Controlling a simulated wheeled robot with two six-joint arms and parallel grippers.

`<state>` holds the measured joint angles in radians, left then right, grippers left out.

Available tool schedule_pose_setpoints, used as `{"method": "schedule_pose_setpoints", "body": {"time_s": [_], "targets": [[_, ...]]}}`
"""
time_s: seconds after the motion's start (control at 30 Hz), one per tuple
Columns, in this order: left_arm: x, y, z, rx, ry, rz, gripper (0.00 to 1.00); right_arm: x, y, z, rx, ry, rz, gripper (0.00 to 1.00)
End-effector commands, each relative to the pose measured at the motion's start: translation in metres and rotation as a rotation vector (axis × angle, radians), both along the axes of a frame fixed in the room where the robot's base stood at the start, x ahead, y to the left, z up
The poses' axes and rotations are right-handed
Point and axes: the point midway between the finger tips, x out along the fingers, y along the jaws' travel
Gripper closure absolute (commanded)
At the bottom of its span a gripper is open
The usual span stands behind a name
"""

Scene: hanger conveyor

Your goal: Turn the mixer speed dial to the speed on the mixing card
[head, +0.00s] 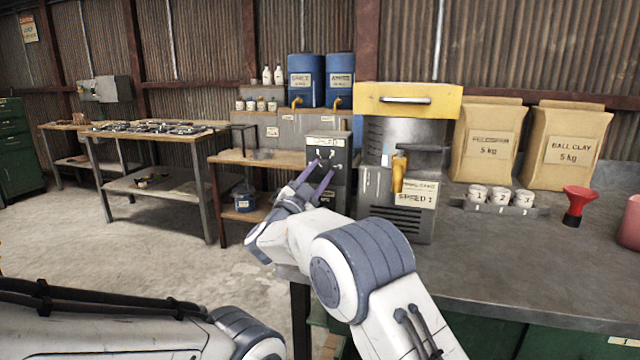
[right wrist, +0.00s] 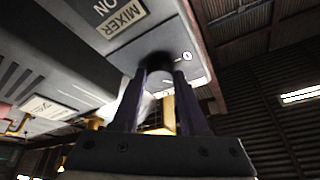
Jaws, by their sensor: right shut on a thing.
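The grey control box (head: 341,148) with a SPEED label stands left of the mixer (head: 437,130), a grey machine with a yellow top. The mixing card (head: 414,196) on the mixer's front reads "SPEED 1". My right gripper (head: 323,165) reaches the box's front with its purple fingers. In the right wrist view, my right gripper (right wrist: 160,78) is shut on the dark round speed dial (right wrist: 156,61), one finger on each side. A small round white mark (right wrist: 187,56) lies beside the dial. The dial's pointer cannot be made out. My left gripper is out of view.
Several numbered white cups (head: 501,197), a red funnel (head: 577,203) and two paper sacks (head: 568,150) stand on the grey bench (head: 500,270) to the right. Blue drums (head: 306,80) stand behind the box. The bench front is clear.

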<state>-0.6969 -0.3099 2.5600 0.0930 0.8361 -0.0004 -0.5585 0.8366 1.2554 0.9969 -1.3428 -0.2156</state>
Motion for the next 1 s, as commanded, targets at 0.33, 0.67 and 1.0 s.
{"method": "schedule_pose_setpoints", "body": {"time_s": [0.33, 0.67, 1.0], "targets": [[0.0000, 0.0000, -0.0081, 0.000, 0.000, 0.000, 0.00, 0.0006, 0.0021, 0.0002, 0.172, -0.051, 0.001, 1.00], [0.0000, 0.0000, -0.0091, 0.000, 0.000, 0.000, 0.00, 0.0007, 0.0021, 0.0011, 0.217, -0.065, 0.000, 1.00], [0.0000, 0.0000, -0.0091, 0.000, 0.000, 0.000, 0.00, 0.0006, 0.0019, 0.0013, 0.216, -0.065, 0.000, 0.49]]}}
